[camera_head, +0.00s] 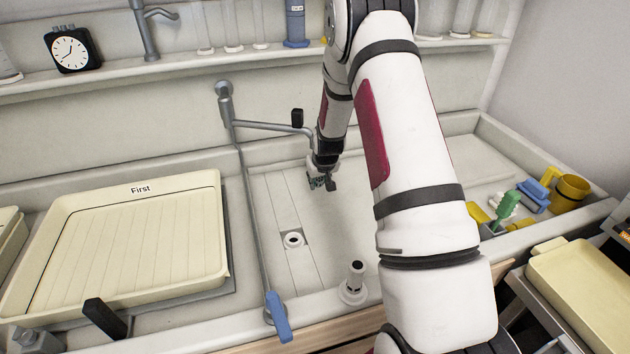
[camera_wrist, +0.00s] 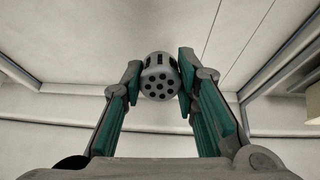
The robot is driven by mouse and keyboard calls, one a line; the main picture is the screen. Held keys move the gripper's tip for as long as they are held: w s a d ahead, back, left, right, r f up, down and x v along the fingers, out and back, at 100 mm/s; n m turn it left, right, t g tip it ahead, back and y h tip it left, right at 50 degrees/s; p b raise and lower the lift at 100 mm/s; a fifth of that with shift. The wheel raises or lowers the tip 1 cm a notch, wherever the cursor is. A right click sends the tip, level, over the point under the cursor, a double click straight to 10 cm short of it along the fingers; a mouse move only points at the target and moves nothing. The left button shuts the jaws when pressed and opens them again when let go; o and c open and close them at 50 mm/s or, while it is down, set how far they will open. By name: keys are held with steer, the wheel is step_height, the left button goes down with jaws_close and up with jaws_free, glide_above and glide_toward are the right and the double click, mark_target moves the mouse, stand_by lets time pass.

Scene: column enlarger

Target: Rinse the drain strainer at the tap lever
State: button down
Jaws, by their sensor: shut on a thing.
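The drain strainer (camera_wrist: 159,84) is a small grey cylinder with round holes in its end and slots in its side. My gripper (camera_wrist: 160,70) is shut on it, with a green-padded finger on either side. In the head view my gripper (camera_head: 322,183) is over the sink, below and right of the tap's arm (camera_head: 268,126); the strainer is too small to make out there. A long grey rod runs from the tap toward the sink's front edge and ends in a blue lever (camera_head: 278,316). The drain opening (camera_head: 293,240) in the sink floor looks uncovered.
A cream tray (camera_head: 225,240) marked "First" fills the left side. A white fitting with a dark top (camera_head: 355,278) stands at the front edge. A yellow mug (camera_head: 570,192), a green brush (camera_head: 506,206) and blue items lie at right. A clock (camera_head: 71,50) stands on the back shelf.

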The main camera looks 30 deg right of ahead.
steer(key=s+a+p, duration=0.3)
steer(key=s+p, duration=0.1)
steer(key=s, duration=0.3)
stand_by(0.5)
steer(key=shift+r, duration=0.1)
stand_by(1.1)
steer(key=s+a+r+p, duration=0.2)
steer(key=s+r+p, duration=0.2)
steer(key=shift+s, duration=0.3)
stand_by(0.3)
stand_by(0.5)
